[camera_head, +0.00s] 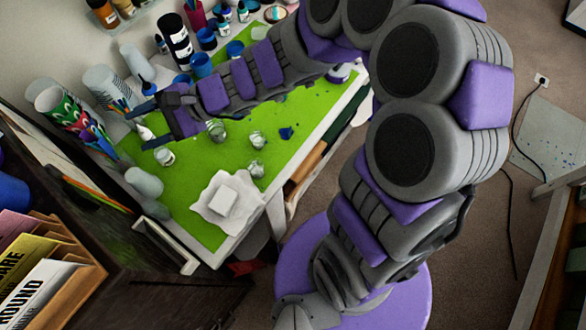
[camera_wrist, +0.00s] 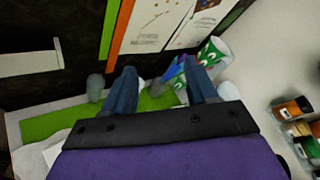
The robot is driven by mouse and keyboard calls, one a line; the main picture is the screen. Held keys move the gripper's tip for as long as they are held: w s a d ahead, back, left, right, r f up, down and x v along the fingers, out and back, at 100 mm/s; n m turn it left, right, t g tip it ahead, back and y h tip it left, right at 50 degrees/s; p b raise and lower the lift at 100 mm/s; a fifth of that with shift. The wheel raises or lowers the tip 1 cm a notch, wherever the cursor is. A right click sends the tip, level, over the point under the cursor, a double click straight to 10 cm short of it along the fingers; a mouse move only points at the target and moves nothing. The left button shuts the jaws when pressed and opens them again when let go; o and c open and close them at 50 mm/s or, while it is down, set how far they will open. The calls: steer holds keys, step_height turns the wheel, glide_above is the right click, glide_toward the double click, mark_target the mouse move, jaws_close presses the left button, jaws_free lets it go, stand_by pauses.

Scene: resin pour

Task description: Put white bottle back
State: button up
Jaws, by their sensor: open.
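My gripper (camera_head: 136,131) is open above the far left part of the green mat (camera_head: 190,180). A small white, pointed thing, likely the white bottle (camera_head: 146,132), shows between its fingers in the head view. A small white patch also shows between the fingers in the wrist view, but its shape is unclear there. I cannot tell whether either finger touches it. The fingers (camera_wrist: 160,68) stand wide apart in the wrist view. The gripper's body hides much of the mat there.
Clear cups (camera_head: 218,130) stand on the mat near my gripper. A patterned cup stack (camera_head: 68,112) is at the left. A white block on crumpled paper (camera_head: 222,202) lies at the front. Dark bottles (camera_head: 175,38) and blue cups (camera_head: 201,65) stand at the back.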

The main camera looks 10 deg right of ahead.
steer(key=s+d+n+g+h, duration=0.3)
steer(key=s+d+n+h, duration=0.2)
steer(key=s+d+n, duration=0.45)
steer(key=s+d+h, duration=0.5)
steer(key=d, duration=0.7)
steer(key=s+d+f+t+h, duration=0.1)
steer(key=s+d+h, duration=0.3)
steer(key=d, duration=0.8)
steer(key=shift+s+f+n+h, duration=0.25)
steer(key=shift+s+n+h, duration=0.15)
steer(key=shift+s, duration=0.1)
